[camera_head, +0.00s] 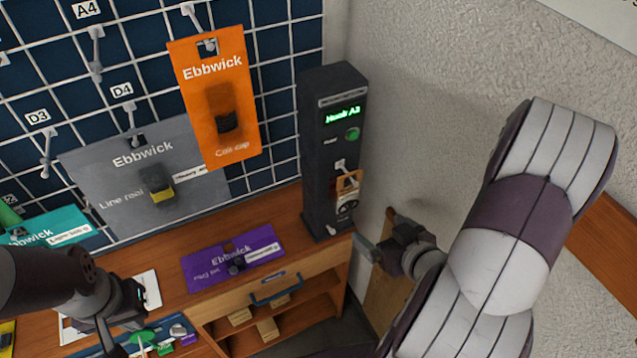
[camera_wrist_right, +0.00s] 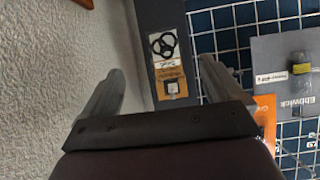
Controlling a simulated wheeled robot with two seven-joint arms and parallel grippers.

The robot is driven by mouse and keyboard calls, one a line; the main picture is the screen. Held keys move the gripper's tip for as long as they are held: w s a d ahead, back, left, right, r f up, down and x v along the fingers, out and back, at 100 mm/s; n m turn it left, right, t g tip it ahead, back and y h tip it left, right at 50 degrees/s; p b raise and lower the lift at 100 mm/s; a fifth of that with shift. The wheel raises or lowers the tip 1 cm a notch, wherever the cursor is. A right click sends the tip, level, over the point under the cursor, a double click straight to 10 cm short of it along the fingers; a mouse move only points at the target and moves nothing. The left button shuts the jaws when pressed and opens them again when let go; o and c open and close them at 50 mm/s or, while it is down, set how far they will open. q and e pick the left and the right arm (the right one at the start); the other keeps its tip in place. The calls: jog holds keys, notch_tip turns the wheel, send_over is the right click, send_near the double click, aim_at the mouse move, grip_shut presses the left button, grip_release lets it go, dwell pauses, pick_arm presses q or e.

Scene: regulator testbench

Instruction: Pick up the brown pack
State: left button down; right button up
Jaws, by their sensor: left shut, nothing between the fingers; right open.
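A small brown pack (camera_head: 347,193) with a black three-lobed part hangs on a hook on the front of the dark upright unit (camera_head: 332,150). In the right wrist view the brown pack (camera_wrist_right: 169,75) appears upside down, between my finger lines and beyond them. My right gripper (camera_head: 372,238) is open and empty, below and to the right of the pack, apart from it. Both its fingers also show in the right wrist view (camera_wrist_right: 160,88). My left gripper (camera_head: 112,338) is shut and empty over the bench at the lower left.
A blue wire-grid wall holds an orange pack (camera_head: 215,95) and a grey pack (camera_head: 145,175). A purple pack (camera_head: 234,257) lies on the wooden bench (camera_head: 285,228). Small brown blocks (camera_head: 267,329) sit on the shelf below. A rough wall (camera_head: 430,90) stands close right of the unit.

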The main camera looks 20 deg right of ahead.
aim_at(351, 199)
jog(key=shift+t, duration=0.7)
jog(key=x, duration=0.4)
jog(key=r+x, duration=0.1)
jog(key=x, duration=0.3)
jog(key=w+r+x, duration=0.1)
jog(key=x, duration=0.4)
jog(key=shift+a+r, duration=0.3)
jog(key=shift+a, duration=0.1)
jog(key=shift+s, duration=0.15)
jog(key=shift+c, duration=0.9)
jog(key=c, duration=0.8)
